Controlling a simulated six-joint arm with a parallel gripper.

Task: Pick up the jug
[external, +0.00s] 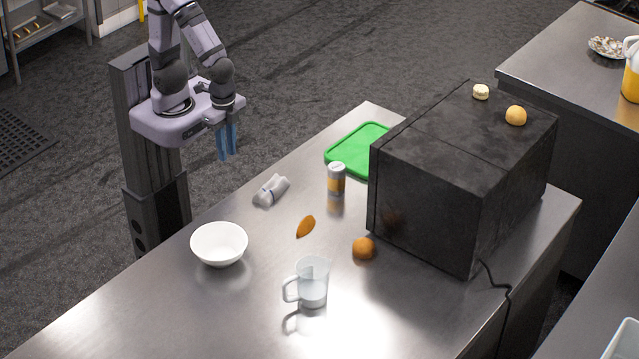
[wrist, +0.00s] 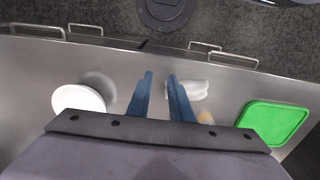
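A clear jug (external: 313,284) with a handle on its left stands upright on the near part of the steel counter. It looks empty. It does not show in the wrist view. My gripper (external: 228,142) is above the far left edge of the counter, well away from the jug. In the wrist view my gripper (wrist: 160,78) has its two blue fingers apart with nothing held between them. Another jug (external: 631,78), holding something orange, is cut off at the right edge on another counter.
A white bowl (external: 219,244), crumpled cloth (external: 271,190), shaker (external: 336,179), orange-brown oval item (external: 306,226) and round orange item (external: 363,248) lie around the counter (external: 150,300). A large black box (external: 455,175) and green tray (external: 355,150) are beyond.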

